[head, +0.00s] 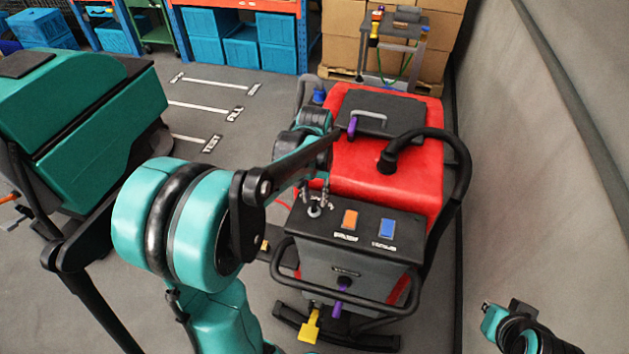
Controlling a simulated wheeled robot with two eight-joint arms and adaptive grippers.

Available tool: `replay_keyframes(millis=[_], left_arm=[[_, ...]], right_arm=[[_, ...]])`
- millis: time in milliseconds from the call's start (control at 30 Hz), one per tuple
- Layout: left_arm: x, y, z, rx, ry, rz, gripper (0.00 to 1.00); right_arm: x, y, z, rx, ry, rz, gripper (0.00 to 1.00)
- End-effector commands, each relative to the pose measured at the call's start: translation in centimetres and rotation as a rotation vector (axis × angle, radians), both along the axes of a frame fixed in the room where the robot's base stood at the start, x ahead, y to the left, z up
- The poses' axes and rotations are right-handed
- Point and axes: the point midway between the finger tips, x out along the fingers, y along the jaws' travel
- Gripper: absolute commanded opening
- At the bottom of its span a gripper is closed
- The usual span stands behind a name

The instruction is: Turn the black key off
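The red scrubber (390,170) stands in the middle, with a dark control panel (375,222) on its near side. A small key switch (315,210) sits at the panel's left end; it is too small to tell which way it is turned. My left gripper (315,193) hangs right over the switch, its thin fingers apart on either side of it. I cannot tell whether they touch it. The black link of my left arm passes above the panel.
An orange button (350,219) and a blue button (387,228) lie right of the switch. A black hose (463,170) curves along the scrubber's right side, near the wall (540,180). A teal machine (75,120) stands at left. Marked floor (215,105) behind is clear.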

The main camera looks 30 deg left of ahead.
Motion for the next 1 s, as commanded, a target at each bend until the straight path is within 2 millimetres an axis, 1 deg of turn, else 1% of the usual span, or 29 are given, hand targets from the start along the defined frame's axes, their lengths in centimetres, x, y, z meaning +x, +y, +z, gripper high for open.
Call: replay_keyframes(millis=[33,200,300,433,600,1000], left_arm=[[0.0,0.0,1.2,0.0,0.0,0.0,0.32],[-0.1,0.0,5.0,0.0,0.0,0.0,0.32],[0.0,0.0,6.9,0.0,0.0,0.0,0.32],[0.0,0.0,8.6,0.0,0.0,0.001,0.32],[0.0,0.0,9.5,0.0,0.0,0.001,0.32],[0.0,0.0,9.5,0.0,0.0,0.001,0.32]], right_arm=[[0.0,0.0,0.0,0.0,0.0,0.0,0.0],[0.0,0.0,0.0,0.0,0.0,0.0,0.0],[0.0,0.0,0.0,0.0,0.0,0.0,0.0],[0.0,0.0,0.0,0.0,0.0,0.0,0.0],[0.0,0.0,0.0,0.0,0.0,0.0,0.0],[0.0,0.0,0.0,0.0,0.0,0.0,0.0]])
